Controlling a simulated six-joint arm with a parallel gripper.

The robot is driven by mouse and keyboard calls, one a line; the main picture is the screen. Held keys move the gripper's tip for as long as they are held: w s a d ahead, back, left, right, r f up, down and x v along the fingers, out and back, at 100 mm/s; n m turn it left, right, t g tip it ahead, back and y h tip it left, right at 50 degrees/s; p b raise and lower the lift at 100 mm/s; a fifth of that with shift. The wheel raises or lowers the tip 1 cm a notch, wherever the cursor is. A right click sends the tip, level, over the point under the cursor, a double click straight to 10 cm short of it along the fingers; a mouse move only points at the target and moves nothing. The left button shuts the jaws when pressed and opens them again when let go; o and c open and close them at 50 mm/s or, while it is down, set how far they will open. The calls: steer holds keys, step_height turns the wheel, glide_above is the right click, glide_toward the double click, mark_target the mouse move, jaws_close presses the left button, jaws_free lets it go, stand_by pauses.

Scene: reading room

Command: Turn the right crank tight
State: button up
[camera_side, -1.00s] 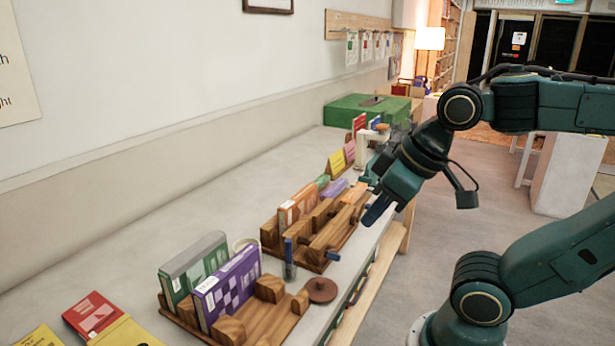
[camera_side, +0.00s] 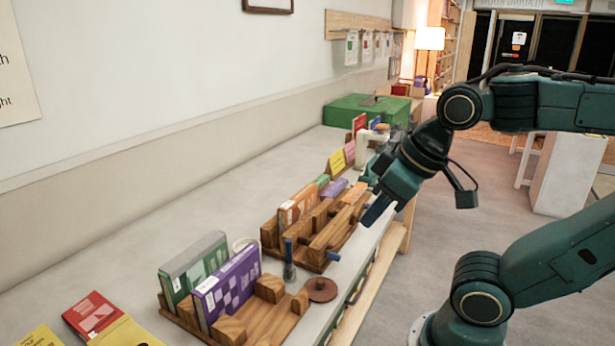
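A wooden press (camera_side: 318,257) holding several upright books stands in the middle of the white table. A blue crank end (camera_side: 332,256) sticks out at its near front. The right crank, at the press's far end, cannot be made out clearly behind my gripper. My gripper (camera_side: 371,195) is at the far right end of the press, tilted down toward it. Its fingers appear spread apart, one nearer and one farther. I cannot tell whether they touch a crank, and I see nothing held between them.
A second wooden stand (camera_side: 262,322) with a green-grey and a purple book is nearer. A green box (camera_side: 350,112) is farther back.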

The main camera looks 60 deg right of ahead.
steer(key=o, duration=0.7)
steer(key=shift+w+d+r, duration=0.1)
steer(key=shift+w, duration=0.05)
steer(key=shift+o, duration=1.4)
steer(key=shift+w+d+r, duration=0.15)
steer(key=shift+w, duration=0.1)
steer(key=w+d+r+m+g+h, duration=0.1)
steer(key=w+d+r+m+g, duration=0.15)
steer(key=w+d+m, duration=1.05)
steer(key=d+f+m+g, duration=0.1)
steer(key=d+f, duration=0.3)
steer(key=d, duration=0.6)
steer(key=d+f+m+g, duration=0.1)
steer(key=d+f, duration=0.3)
steer(key=d, duration=0.6)
steer(key=d+f+m+g+y, duration=0.1)
steer(key=d+f+m, duration=0.2)
steer(key=d, duration=0.7)
steer(key=shift+d+f, duration=0.2)
steer(key=shift+f, duration=0.7)
steer(key=shift+s+f, duration=0.1)
steer(key=shift+f, duration=6.8)
